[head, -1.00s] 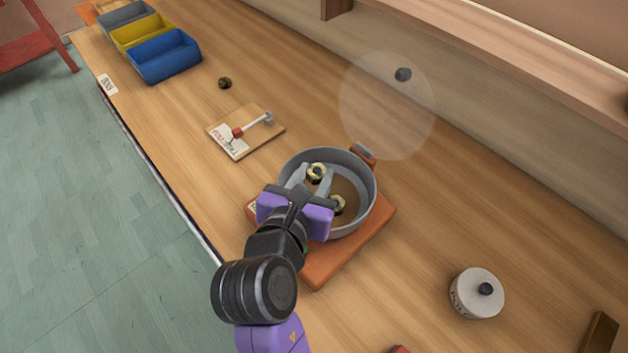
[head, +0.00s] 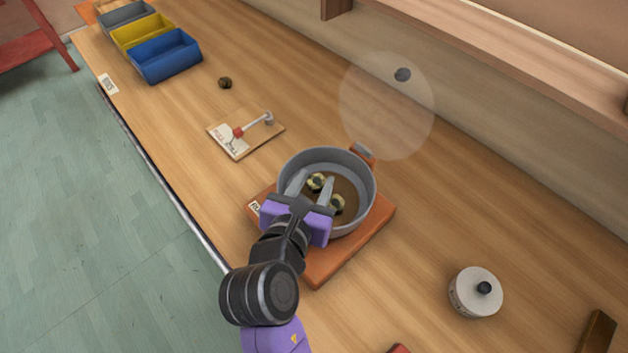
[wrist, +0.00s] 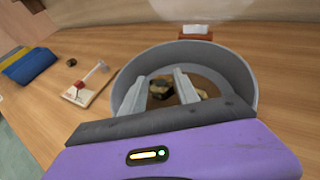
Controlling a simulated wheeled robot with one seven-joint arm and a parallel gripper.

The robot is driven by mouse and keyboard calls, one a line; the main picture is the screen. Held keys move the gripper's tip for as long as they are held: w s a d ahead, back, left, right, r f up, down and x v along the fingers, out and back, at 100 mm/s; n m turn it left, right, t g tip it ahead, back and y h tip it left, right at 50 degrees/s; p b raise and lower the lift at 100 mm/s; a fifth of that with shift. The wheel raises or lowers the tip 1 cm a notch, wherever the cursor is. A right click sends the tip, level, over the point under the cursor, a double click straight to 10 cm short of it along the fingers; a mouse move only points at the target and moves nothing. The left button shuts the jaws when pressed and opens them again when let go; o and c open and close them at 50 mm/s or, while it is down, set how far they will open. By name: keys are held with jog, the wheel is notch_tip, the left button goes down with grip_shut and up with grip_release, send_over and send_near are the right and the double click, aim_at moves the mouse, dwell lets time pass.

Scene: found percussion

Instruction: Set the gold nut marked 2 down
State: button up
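The gold nut (head: 317,182) is between the two fingers of my gripper (head: 313,184), low inside a round grey pan. It also shows between the fingertips in the wrist view (wrist: 160,90). The fingers appear to touch it on both sides. No number can be read on it. A second gold nut (head: 338,204) lies in the pan (head: 367,205), just right of my right finger. In the wrist view my right finger partly hides it. Whether the held nut touches the pan floor cannot be told.
The pan stands on an orange board (head: 340,258). A white lidded pot (head: 476,292) is at the lower right. A small hammer board (head: 262,140), a dark nut (head: 225,83) and a blue bin (head: 165,57) are to the upper left. A translucent disc (head: 385,110) shows behind the pan.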

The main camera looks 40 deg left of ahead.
jog(key=shift+o, duration=1.2)
jog(key=shift+s+f, duration=0.1)
jog(key=shift+f, duration=0.55)
jog(key=shift+r, duration=0.15)
jog(key=r+v, duration=0.1)
jog(key=v, duration=1.1)
jog(key=shift+r, duration=0.3)
